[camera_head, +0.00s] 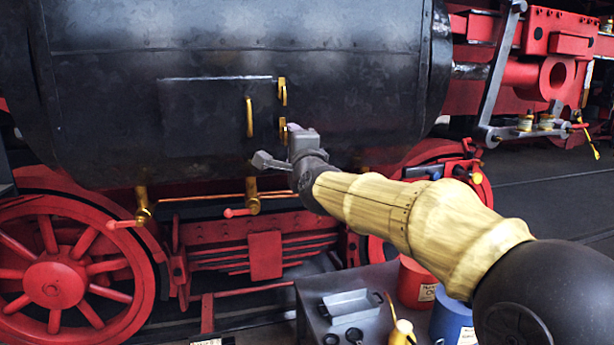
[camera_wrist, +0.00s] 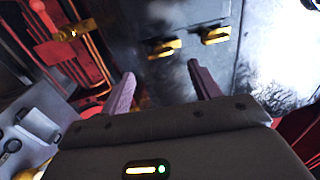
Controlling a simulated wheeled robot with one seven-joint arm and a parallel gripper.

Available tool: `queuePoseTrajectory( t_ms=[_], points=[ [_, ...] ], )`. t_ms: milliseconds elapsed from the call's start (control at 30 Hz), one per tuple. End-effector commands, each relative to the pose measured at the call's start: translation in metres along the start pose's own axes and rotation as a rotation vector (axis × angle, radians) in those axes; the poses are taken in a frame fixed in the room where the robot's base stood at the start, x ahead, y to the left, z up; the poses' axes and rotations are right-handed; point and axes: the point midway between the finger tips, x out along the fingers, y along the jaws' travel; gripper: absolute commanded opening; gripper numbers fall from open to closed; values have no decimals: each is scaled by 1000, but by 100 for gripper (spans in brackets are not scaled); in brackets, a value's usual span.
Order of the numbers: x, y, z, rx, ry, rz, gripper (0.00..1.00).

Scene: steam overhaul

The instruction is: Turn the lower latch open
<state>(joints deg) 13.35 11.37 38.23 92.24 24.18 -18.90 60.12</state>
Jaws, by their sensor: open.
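The lower latch (camera_head: 283,130) is a small brass piece at the right edge of the door panel on the black boiler, upright and partly close behind my gripper in the head view. In the wrist view the lower latch (camera_wrist: 165,47) lies ahead of the gap between my fingers, with clear space between. The upper latch (camera_head: 283,92) is a like brass piece above it, and it also shows in the wrist view (camera_wrist: 215,36). My gripper (camera_head: 280,148) is open and empty, with its fingers (camera_wrist: 163,88) spread apart. I see no contact with the latch.
A brass door handle (camera_head: 249,117) stands left of the latches. Brass valves (camera_head: 253,195) with red levers hang below the boiler (camera_head: 110,100). A grey table (camera_head: 315,295) with tools, a red bucket (camera_head: 413,283) and a blue bucket (camera_head: 452,320) stands below my arm.

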Motion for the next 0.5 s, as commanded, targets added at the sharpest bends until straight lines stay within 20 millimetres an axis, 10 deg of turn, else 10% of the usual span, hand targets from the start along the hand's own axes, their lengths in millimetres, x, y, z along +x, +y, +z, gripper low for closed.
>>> queuePoseTrajectory(
  t_ms=[500],
  points=[
    [-66,3,1,-4,-2,-3,62]
  ],
)
